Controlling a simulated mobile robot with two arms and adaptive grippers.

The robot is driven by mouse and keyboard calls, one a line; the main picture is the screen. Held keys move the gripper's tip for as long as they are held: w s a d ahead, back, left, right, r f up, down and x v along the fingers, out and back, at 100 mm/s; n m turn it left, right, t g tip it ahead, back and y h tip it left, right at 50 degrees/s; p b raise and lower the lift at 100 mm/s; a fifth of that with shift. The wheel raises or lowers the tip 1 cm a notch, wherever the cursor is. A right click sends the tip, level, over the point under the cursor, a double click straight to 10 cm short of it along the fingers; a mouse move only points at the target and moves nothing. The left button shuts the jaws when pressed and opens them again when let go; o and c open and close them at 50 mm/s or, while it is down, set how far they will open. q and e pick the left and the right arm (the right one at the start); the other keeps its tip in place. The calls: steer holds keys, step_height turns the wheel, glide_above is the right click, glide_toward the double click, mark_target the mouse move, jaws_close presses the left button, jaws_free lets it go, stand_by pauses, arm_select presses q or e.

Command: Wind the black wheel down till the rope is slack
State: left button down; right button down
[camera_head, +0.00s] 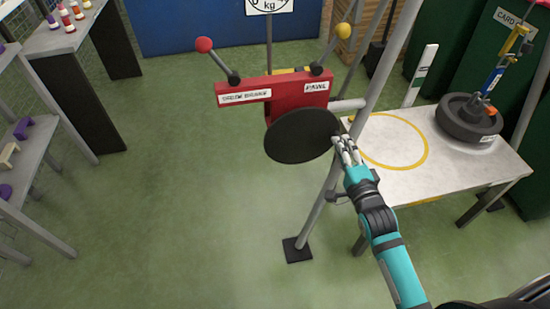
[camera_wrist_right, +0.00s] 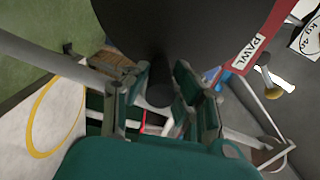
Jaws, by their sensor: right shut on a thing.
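The black wheel (camera_head: 298,138) is a flat dark disc on the front of a red winch box (camera_head: 240,95) on a grey post. In the right wrist view the wheel (camera_wrist_right: 165,25) fills the top middle. My right gripper (camera_head: 345,150) is at the wheel's right edge. In the wrist view its fingers (camera_wrist_right: 162,98) are shut around a dark handle (camera_wrist_right: 160,80) standing out from the wheel. A dark round weight (camera_head: 468,118) sits on the white table, with blue and yellow hook gear (camera_head: 500,72) above it. I cannot tell how tight the rope is. My left gripper is out of view.
A red-knobbed lever (camera_head: 204,45) and a yellow-knobbed lever (camera_head: 343,31) rise from the box, the latter by the PAWL label. The white table (camera_head: 400,185) has a yellow ring (camera_head: 425,155). Shelves (camera_head: 40,155) stand left. The green floor between is clear.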

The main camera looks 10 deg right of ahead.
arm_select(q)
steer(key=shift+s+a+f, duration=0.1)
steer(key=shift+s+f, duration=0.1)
arm_select(e)
steer(key=shift+w+r, duration=0.1)
steer(key=shift+r, duration=0.4)
arm_select(q)
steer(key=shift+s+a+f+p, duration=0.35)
steer(key=shift+p, duration=0.35)
arm_select(e)
steer(key=shift+r+n, duration=0.4)
steer(key=shift+n, duration=0.3)
